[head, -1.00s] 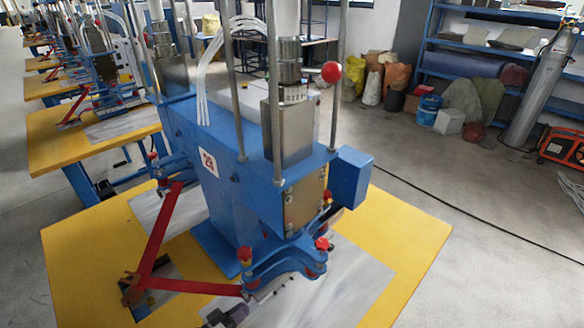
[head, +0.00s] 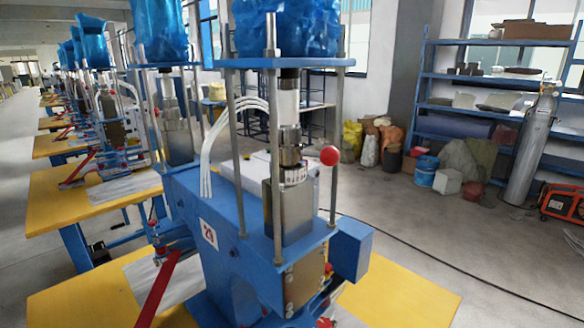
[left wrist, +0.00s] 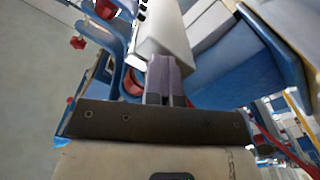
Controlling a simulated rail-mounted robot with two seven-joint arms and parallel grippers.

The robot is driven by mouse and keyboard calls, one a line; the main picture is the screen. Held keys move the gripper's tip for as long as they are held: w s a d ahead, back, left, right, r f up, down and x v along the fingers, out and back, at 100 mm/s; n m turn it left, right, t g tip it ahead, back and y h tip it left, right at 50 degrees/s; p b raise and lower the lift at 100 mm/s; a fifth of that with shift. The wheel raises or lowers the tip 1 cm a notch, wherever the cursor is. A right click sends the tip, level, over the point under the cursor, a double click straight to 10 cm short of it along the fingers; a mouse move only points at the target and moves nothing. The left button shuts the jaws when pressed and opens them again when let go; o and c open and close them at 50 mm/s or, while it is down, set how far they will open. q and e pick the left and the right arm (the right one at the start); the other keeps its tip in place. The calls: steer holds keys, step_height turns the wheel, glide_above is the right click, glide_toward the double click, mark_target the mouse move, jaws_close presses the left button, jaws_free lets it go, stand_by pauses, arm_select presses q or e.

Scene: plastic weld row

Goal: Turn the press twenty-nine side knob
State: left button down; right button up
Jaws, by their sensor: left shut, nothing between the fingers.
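The blue press (head: 225,205) with a "29" plate (head: 209,235) stands on a yellow table (head: 400,305) in the head view. I cannot tell whether this is the side knob of the task. In the left wrist view my left gripper (left wrist: 165,75) is shut and empty, close to blue machine parts and a pale block (left wrist: 163,32). Whether it touches them is unclear. My left gripper is outside the head view, and my right gripper is in neither view.
A blue box (head: 350,250) juts from the press's right side. A red bar (head: 162,285) slants at its lower left. More presses on yellow tables stand in a row at the left. The right floor is open, with a black cable; shelves (head: 480,80) stand behind.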

arm_select(q)
steer(key=shift+s+d+r, duration=0.1)
steer(key=shift+d+r, duration=0.15)
steer(key=shift+d, duration=0.35)
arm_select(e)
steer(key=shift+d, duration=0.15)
arm_select(q)
steer(key=shift+s+d+f, duration=0.1)
steer(key=shift+s+f, duration=0.05)
steer(key=shift+f, duration=0.15)
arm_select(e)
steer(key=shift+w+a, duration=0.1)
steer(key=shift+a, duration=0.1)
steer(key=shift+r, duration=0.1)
arm_select(q)
steer(key=shift+p+v, duration=1.25)
steer(key=shift+v, duration=1.6)
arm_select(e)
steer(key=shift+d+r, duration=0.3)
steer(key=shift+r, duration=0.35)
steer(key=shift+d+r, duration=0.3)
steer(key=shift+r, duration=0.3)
arm_select(q)
steer(key=shift+f, duration=0.2)
